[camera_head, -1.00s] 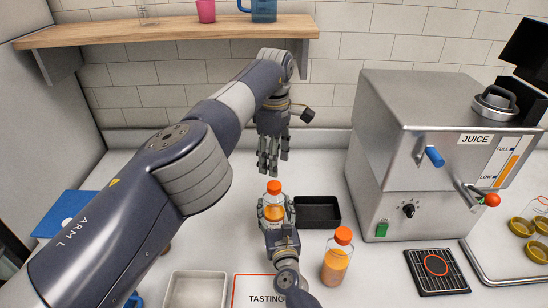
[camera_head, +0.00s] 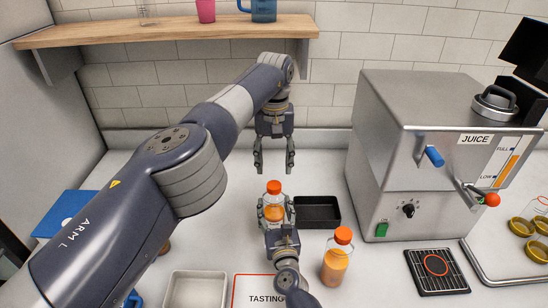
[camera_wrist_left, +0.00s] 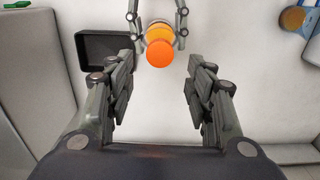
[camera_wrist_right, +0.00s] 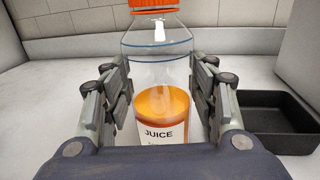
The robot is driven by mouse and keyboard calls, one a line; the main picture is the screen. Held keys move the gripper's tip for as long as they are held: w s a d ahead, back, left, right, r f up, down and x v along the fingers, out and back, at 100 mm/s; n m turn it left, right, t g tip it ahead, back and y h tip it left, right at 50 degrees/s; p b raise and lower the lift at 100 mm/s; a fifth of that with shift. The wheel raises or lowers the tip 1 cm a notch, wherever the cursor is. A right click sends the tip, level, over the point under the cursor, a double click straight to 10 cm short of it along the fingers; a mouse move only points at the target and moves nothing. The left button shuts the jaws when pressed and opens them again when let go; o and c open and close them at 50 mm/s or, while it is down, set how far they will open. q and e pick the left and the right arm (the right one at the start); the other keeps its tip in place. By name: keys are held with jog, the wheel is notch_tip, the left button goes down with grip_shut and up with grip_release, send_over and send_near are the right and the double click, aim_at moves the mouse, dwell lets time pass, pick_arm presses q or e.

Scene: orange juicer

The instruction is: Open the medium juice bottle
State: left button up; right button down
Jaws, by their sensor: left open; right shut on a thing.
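A clear juice bottle (camera_head: 273,212) with an orange cap (camera_head: 274,187) stands upright on the counter, partly filled with orange juice. My right gripper (camera_head: 274,214) is shut on its body from the front. The right wrist view shows the fingers at both sides of the bottle (camera_wrist_right: 160,102) and its JUICE label. My left gripper (camera_head: 274,168) is open and empty, pointing down above and just behind the cap. In the left wrist view the cap (camera_wrist_left: 160,55) lies ahead, between the open fingers (camera_wrist_left: 157,90) but beyond their tips.
A larger orange-capped juice bottle (camera_head: 337,264) stands to the right. A black tray (camera_head: 335,226) lies close beside the held bottle. The steel juicer (camera_head: 375,165) stands right. A TASTING mat (camera_head: 243,287) and a pale tray (camera_head: 192,276) lie in front. A shelf (camera_head: 170,33) hangs above.

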aim_at(274, 185)
pick_arm(q)
notch_tip(274, 185, down, 7)
jog(key=shift+f, duration=0.15)
dwell(0.4)
jog(key=c, duration=1.1)
jog(key=shift+c, duration=0.2)
jog(key=n, duration=0.9)
jog(key=shift+n, duration=0.3)
jog(key=n, duration=0.4)
